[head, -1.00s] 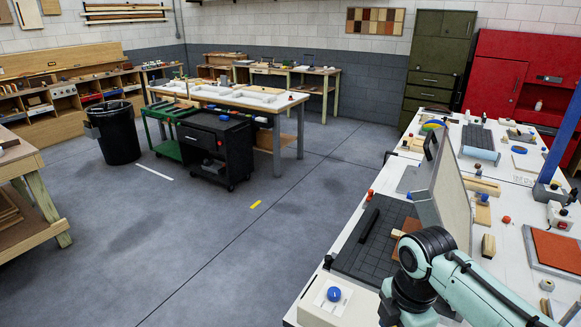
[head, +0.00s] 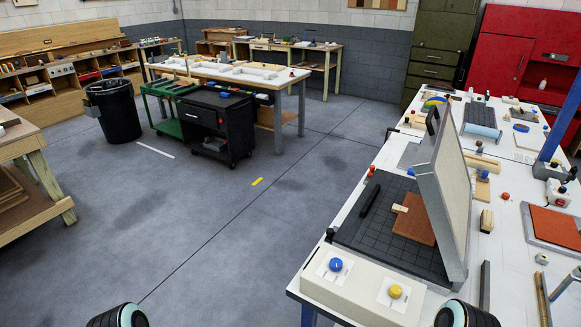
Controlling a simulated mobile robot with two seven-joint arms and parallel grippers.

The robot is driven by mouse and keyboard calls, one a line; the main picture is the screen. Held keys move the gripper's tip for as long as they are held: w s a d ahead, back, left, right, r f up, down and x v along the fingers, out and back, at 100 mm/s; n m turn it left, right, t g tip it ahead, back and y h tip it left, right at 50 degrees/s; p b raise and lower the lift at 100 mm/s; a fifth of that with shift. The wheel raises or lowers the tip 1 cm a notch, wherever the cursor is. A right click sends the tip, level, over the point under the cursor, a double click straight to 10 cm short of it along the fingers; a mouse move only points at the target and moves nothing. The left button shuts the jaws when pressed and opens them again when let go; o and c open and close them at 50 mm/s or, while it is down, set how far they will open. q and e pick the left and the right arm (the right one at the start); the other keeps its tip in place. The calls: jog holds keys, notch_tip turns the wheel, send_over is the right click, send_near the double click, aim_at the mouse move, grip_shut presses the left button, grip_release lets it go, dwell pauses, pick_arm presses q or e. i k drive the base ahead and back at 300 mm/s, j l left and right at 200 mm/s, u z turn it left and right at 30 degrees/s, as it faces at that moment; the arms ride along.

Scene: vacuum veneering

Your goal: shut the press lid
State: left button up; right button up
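The press lid (head: 453,200) stands open, raised steeply at the right side of the press, with its pale inner face to the right and a grey frame. A black handle (head: 432,121) is at its upper end. The black gridded press bed (head: 362,238) lies open to the left of the lid. On the bed are a reddish-brown panel (head: 416,224), a small pale wood block (head: 399,208) and a black bar (head: 370,199). Only rounded dark parts of my arms show at the bottom edge. Neither gripper is in view, and nothing of mine touches the lid.
A control box (head: 362,290) with a blue knob (head: 335,265) and a yellow knob (head: 395,291) is in front of the bed. An orange-topped tray (head: 556,229) and wood blocks lie right of the lid. Open grey floor (head: 220,240) is on the left.

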aim_at(439, 166)
jog(key=k+l+z, duration=0.2)
jog(key=k, duration=0.4)
jog(key=k+z, duration=0.2)
jog(key=k, duration=0.45)
jog(key=z, duration=1.7)
jog(key=j+z, duration=0.3)
jog(key=j, duration=3.95)
jog(key=i, duration=0.05)
